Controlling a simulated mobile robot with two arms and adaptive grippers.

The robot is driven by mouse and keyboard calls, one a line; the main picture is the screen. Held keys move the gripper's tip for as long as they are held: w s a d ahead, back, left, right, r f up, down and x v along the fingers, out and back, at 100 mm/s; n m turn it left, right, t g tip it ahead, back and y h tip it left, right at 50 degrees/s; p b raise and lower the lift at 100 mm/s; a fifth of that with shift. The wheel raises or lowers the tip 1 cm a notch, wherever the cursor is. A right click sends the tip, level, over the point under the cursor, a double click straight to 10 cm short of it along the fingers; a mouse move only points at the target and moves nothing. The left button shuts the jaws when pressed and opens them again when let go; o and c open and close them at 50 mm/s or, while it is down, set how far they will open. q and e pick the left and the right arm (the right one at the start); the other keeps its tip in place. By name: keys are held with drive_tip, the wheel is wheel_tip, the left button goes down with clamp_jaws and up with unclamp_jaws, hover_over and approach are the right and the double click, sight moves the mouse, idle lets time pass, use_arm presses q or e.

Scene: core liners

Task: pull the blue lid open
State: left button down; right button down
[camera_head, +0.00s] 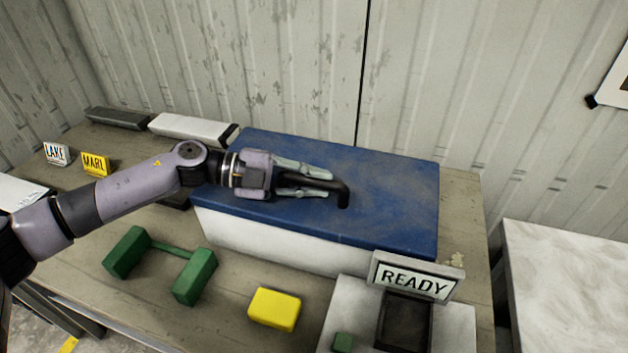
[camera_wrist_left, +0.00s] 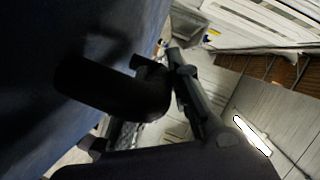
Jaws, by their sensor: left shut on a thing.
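The blue lid (camera_head: 385,200) lies flat and closed on a white box (camera_head: 265,240) on the table. A black bent handle (camera_head: 340,190) stands on the lid's top. My left gripper (camera_head: 325,183) reaches over the lid from the left and is shut on the handle. In the left wrist view the black handle (camera_wrist_left: 115,90) passes between my left gripper's fingers (camera_wrist_left: 160,95), and the blue lid (camera_wrist_left: 40,50) fills the left side. The part of the handle between the fingers is partly hidden. My right gripper is not in view.
A green dumbbell-shaped piece (camera_head: 195,277), a yellow block (camera_head: 274,309) and a stand with a READY sign (camera_head: 415,280) are in front of the box. LAKE (camera_head: 56,153) and MARL (camera_head: 95,163) signs stand left. A corrugated wall (camera_head: 300,70) is close behind.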

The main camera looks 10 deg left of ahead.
use_arm(q)
drive_tip(key=shift+r+p, duration=0.25)
drive_tip(key=shift+p, duration=0.15)
drive_tip(key=w+d+r+n+g+p, duration=0.1)
drive_tip(key=w+r+n+p, duration=0.1)
drive_tip(key=w+r+p, duration=0.5)
drive_tip(key=shift+w+d+r+y+p, duration=0.25)
drive_tip(key=shift+w+r+y+p, duration=0.1)
drive_tip(key=shift+r+p, duration=0.9)
